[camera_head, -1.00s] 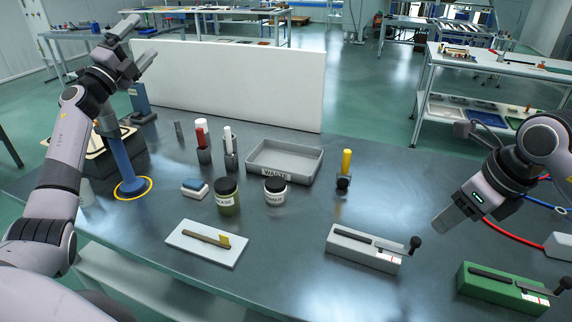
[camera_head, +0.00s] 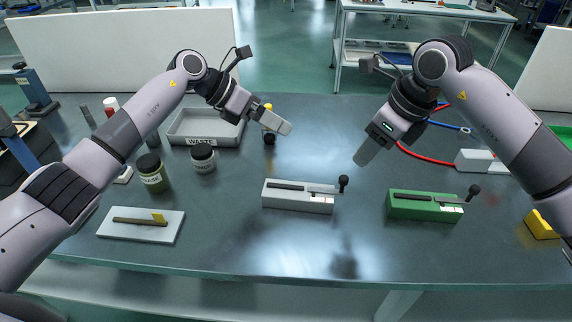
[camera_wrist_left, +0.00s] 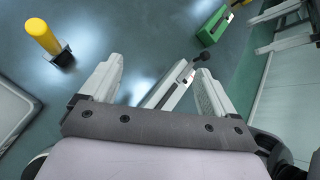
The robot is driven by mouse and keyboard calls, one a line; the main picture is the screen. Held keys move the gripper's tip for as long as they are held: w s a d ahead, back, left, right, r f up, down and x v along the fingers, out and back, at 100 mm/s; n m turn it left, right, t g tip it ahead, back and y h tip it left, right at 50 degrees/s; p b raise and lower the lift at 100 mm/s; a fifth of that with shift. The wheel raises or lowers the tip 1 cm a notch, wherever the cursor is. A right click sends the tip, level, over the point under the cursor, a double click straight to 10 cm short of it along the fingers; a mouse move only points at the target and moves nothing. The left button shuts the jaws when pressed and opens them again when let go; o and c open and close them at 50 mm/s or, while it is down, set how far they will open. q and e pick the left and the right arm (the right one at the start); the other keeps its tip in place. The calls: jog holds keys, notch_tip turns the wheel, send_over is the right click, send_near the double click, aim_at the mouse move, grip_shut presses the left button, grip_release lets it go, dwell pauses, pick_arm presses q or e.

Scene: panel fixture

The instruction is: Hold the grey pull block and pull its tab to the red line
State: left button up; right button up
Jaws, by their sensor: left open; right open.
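The grey pull block (camera_head: 283,202) lies on the table in the middle of the head view. Its tab with a black knob (camera_head: 343,181) sits at the right end, near small red marking (camera_head: 324,201) on the block's top. My left gripper (camera_head: 284,123) is above and behind the grey block, open and empty. In the left wrist view the grey block (camera_wrist_left: 168,90) shows between the open fingers (camera_wrist_left: 158,72), below them and partly hidden. My right gripper (camera_head: 364,155) is open, above the table behind the gap between the grey and green blocks, touching neither.
A green block (camera_head: 415,206) of similar shape stands to the right. A yellow-handled tool (camera_head: 268,118) stands behind, partly hidden by my left gripper. The waste tray (camera_head: 200,130), jars and a white board (camera_head: 142,228) are left. The table front around the grey block is clear.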

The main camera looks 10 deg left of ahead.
aim_at(286, 189)
pick_arm(q)
jog(key=s+d+f+m+g+y, duration=0.1)
jog(key=s+f+m+y, duration=0.1)
jog(key=s+d+f+m+g+y, duration=0.1)
jog(key=d+f+m+y, duration=0.1)
jog(key=s+d+f+m+g+y, duration=0.1)
jog(key=s+d+f+m+y, duration=0.1)
jog(key=y, duration=0.1)
jog(key=shift+s+d+f+m+g, duration=0.15)
jog(key=shift+s+d+m+g, duration=0.05)
jog(key=shift+s+m+g, duration=0.15)
jog(key=shift+s+a+f+m+y, duration=0.2)
jog(key=shift+m+y, duration=0.15)
jog(key=shift+y, duration=0.2)
jog(key=shift+s+a+f+m+y, duration=0.1)
jog(key=shift+s+f+m+y, duration=0.15)
jog(key=shift+y, duration=0.3)
jog(key=shift+f, duration=3.45)
